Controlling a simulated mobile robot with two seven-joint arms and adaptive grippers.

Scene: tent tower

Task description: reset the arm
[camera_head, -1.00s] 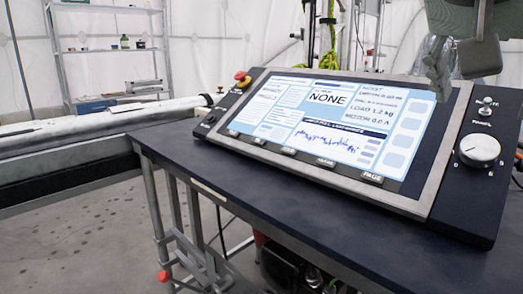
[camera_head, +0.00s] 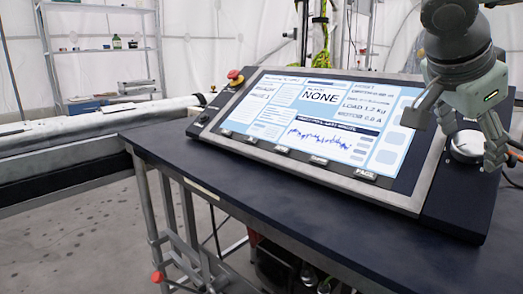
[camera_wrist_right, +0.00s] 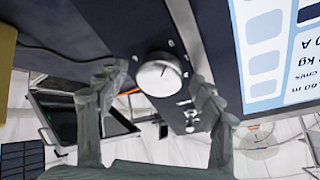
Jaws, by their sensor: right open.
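My right gripper (camera_head: 456,132) comes down from the upper right in the head view. Its jaws are open and empty, in front of the right end of a control console (camera_head: 300,192). The console's silver knob (camera_head: 466,148) shows partly between and behind the fingers. In the right wrist view the knob (camera_wrist_right: 158,74) lies beyond the gap between the two open fingers (camera_wrist_right: 155,105), and I see no finger touching it. The console's lit screen (camera_head: 320,125) reads "NONE" and "LOAD 1.2 kg". My left gripper does not show.
The console sits on a dark table (camera_head: 200,165). A red button (camera_head: 235,76) is at its upper left corner. A grey metal shelf (camera_head: 100,50) stands at the back left. A long pale beam (camera_head: 100,122) lies left of the table. The table's front strip is clear.

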